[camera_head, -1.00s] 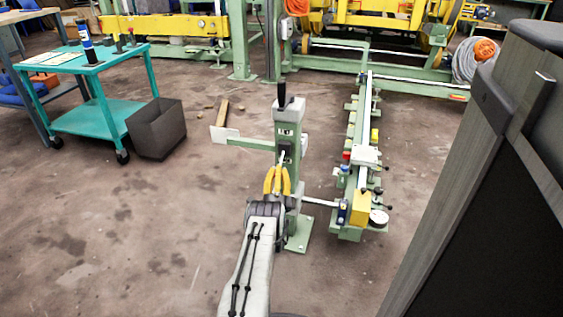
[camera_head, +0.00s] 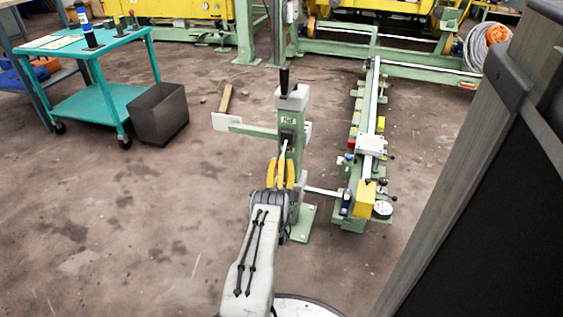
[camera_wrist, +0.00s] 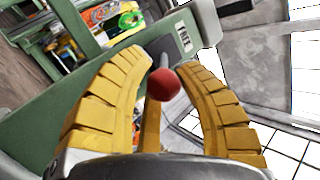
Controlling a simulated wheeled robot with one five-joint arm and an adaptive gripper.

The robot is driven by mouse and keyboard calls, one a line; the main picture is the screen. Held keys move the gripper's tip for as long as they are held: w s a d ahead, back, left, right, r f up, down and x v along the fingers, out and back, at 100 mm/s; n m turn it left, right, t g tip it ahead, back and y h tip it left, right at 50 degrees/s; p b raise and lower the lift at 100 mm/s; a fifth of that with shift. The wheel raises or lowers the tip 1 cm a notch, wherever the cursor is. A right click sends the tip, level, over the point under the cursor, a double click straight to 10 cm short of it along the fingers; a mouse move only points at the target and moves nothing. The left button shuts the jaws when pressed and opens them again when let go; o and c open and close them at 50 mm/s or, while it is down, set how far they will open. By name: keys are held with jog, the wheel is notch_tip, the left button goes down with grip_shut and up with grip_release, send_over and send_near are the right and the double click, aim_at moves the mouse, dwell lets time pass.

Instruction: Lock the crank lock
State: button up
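The crank lock lever shows in the wrist view as a red ball knob (camera_wrist: 163,83) on a short grey stem. The stem comes from a dark plate on a green post (camera_head: 291,140). In the head view the lever (camera_head: 284,147) is a thin pale piece on the post's front. The black crank handle (camera_head: 284,80) stands upright on top. My gripper (camera_wrist: 166,62) has its yellow fingers on both sides of the knob, apart from it, with gaps visible. The gripper also shows at the post in the head view (camera_head: 281,163). The fingers' contact with the stem is hidden.
A green rail bench (camera_head: 357,150) stands right of the post, joined by a rod (camera_head: 322,191). A green arm with a white plate (camera_head: 220,122) sticks out left. A dark bin (camera_head: 160,114) and teal cart (camera_head: 100,100) stand left. A dark panel (camera_head: 490,190) fills the right.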

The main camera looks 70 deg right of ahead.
jog(key=o, duration=0.4)
jog(key=shift+w+r, duration=0.1)
jog(key=shift+r, duration=0.05)
jog(key=shift+r, duration=0.1)
jog(key=shift+r, duration=4.9)
